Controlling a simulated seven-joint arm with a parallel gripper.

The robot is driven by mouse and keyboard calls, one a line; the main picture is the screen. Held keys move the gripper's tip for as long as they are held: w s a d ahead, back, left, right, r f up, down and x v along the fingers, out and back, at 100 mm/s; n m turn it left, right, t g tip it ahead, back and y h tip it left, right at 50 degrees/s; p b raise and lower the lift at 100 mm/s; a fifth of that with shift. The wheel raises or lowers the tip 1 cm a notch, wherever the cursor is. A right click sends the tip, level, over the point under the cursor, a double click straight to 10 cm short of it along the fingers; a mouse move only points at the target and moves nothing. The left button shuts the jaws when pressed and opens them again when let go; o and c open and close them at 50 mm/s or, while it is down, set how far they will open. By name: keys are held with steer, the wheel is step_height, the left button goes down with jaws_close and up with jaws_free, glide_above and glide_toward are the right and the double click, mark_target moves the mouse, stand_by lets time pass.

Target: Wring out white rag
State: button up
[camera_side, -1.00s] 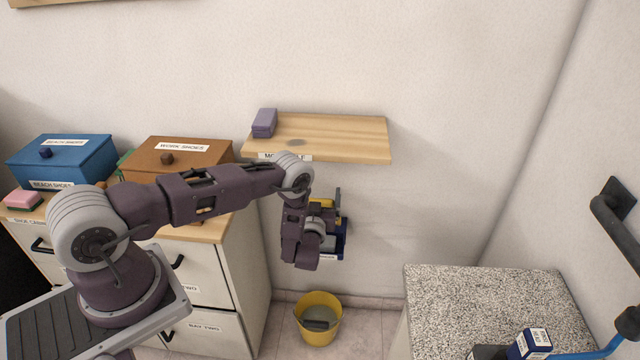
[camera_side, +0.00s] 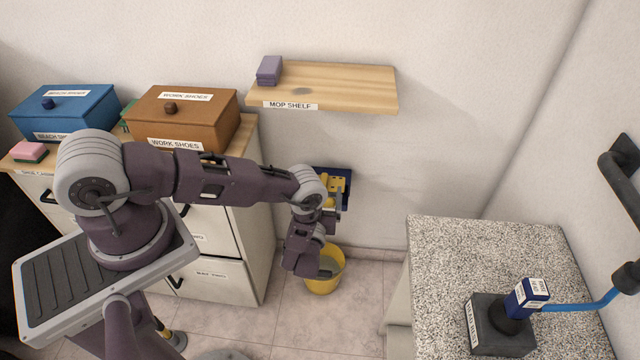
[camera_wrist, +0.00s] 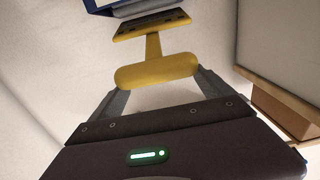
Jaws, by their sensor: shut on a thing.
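My gripper (camera_wrist: 158,88) is shut on a yellow handle (camera_wrist: 157,70), with one finger at each end of the bar. The handle joins by a yellow stem to a perforated plate (camera_wrist: 152,24). In the side view the yellow plate (camera_side: 338,184) lies in front of a dark blue wall-mounted holder (camera_side: 346,172), and my arm partly covers them. A yellow bucket (camera_side: 334,278) stands on the floor below, partly behind my wrist. I cannot make out the white rag in either view.
The mop shelf (camera_side: 340,88) with a purple block (camera_side: 269,70) is above on the wall. An orange-brown box (camera_side: 182,112) and a blue box (camera_side: 65,108) stand on the cabinet at left. A speckled counter (camera_side: 450,270) at right carries a dark block (camera_side: 495,330).

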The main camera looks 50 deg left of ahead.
steer(key=shift+s+d+f, duration=0.2)
steer(key=shift+d+f, duration=0.05)
steer(key=shift+f, duration=0.2)
steer(key=o, duration=1.8)
steer(key=v, duration=0.7)
